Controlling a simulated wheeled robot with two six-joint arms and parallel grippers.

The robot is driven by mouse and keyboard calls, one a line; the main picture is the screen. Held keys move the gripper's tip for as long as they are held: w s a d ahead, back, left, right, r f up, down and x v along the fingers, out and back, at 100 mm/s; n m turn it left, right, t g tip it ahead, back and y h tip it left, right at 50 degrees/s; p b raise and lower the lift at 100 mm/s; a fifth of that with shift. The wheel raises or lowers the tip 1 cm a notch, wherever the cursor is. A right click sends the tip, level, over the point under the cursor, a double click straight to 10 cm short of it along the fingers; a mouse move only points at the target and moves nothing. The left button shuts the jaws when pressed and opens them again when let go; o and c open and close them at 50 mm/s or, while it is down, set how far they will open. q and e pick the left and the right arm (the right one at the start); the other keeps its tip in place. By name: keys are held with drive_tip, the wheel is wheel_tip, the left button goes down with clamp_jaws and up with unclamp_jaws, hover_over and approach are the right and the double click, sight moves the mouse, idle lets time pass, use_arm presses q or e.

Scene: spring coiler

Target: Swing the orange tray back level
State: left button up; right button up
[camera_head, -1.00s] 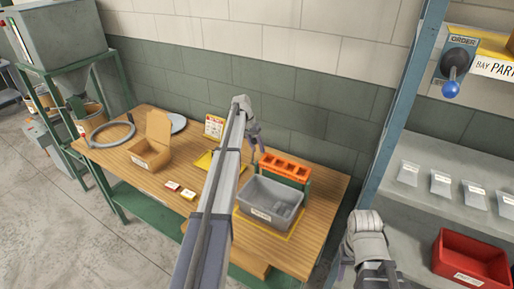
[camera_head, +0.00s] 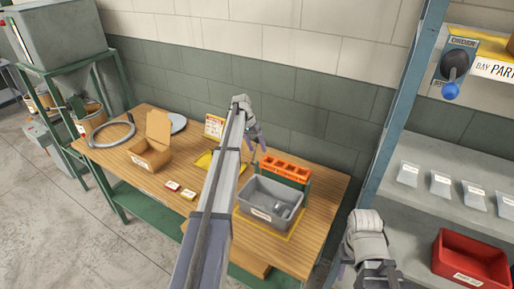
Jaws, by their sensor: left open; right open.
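The orange tray (camera_head: 285,174) with a row of dark slots sits on a green stand (camera_head: 305,186) behind the grey bin, at the right of the workbench. Its exact tilt is hard to tell from here. My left gripper (camera_head: 257,140) is open and empty, above and slightly left of the tray, apart from it. My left arm crosses the bench in front of it. My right gripper (camera_head: 346,268) is low, in front of the shelf unit and far from the tray; its fingers are partly hidden.
The grey bin (camera_head: 254,204) in front of the tray holds grey parts. An open cardboard box (camera_head: 150,161), a grey ring (camera_head: 111,134) and small red and yellow boxes lie further left.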

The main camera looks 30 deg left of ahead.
use_arm(q)
drive_tip(key=p+v, duration=0.6)
drive_tip(key=v, duration=0.1)
drive_tip(key=shift+r+p, duration=0.2)
drive_tip(key=shift+p, duration=0.1)
drive_tip(key=shift+s, duration=0.1)
drive_tip(key=s+d+f+m+b, duration=0.1)
drive_tip(key=s+d+f+b, duration=0.1)
drive_tip(key=s+d, duration=0.45)
drive_tip(key=s+d+f+g+y+b, duration=0.1)
drive_tip(key=s+d+f+b, duration=0.15)
drive_tip(key=d, duration=0.65)
drive_tip(key=s+d+f+m+b, duration=0.1)
drive_tip(key=s+d+f+b, duration=0.15)
drive_tip(key=s+d, duration=0.4)
drive_tip(key=s+d+f+m+y+b, duration=0.1)
drive_tip(key=s+d+f+b, duration=0.2)
drive_tip(key=s+d, duration=0.5)
drive_tip(key=s+d+f+m+y+b, duration=0.1)
drive_tip(key=s+d+f+y+b, duration=0.1)
drive_tip(key=s+d, duration=0.6)
drive_tip(key=s+f+b, duration=0.1)
drive_tip(key=s+f, duration=0.1)
drive_tip(key=s, duration=0.5)
drive_tip(key=shift+f+b, duration=0.25)
drive_tip(key=shift+b, duration=0.1)
